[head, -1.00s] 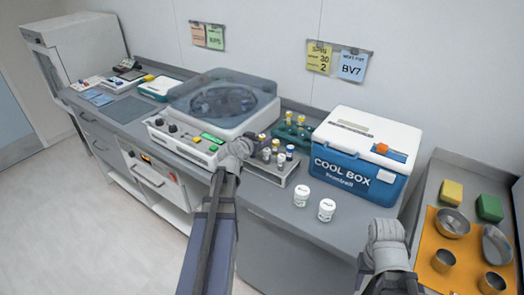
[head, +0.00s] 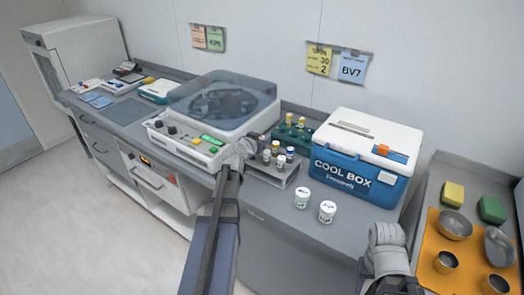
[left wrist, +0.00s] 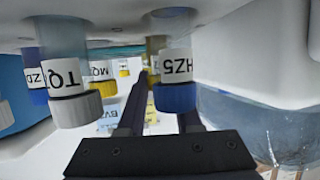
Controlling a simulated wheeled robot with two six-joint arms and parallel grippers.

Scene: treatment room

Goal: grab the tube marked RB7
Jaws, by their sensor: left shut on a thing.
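The tubes stand in a grey rack (head: 270,173) right of the centrifuge. My left gripper (head: 247,148) is at the rack's left end, shut on a tube. In the left wrist view, which shows the labels upside down, its dark fingers (left wrist: 160,115) reach in among the tubes; a yellow cap shows between them. The held tube's label cannot be read. A blue-capped tube marked HZ5 (left wrist: 175,80) is close by, and a white-capped tube starting TQ (left wrist: 70,85) is at left. I cannot read RB7 on any tube. My right gripper (head: 385,240) is at lower right, fingers indistinct.
A green rack (head: 292,132) with tubes stands behind the grey one. A blue and white cool box (head: 360,160) is to the right, two white jars (head: 302,198) in front. The centrifuge (head: 215,105) is at left. An orange tray (head: 430,250) with metal bowls lies far right.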

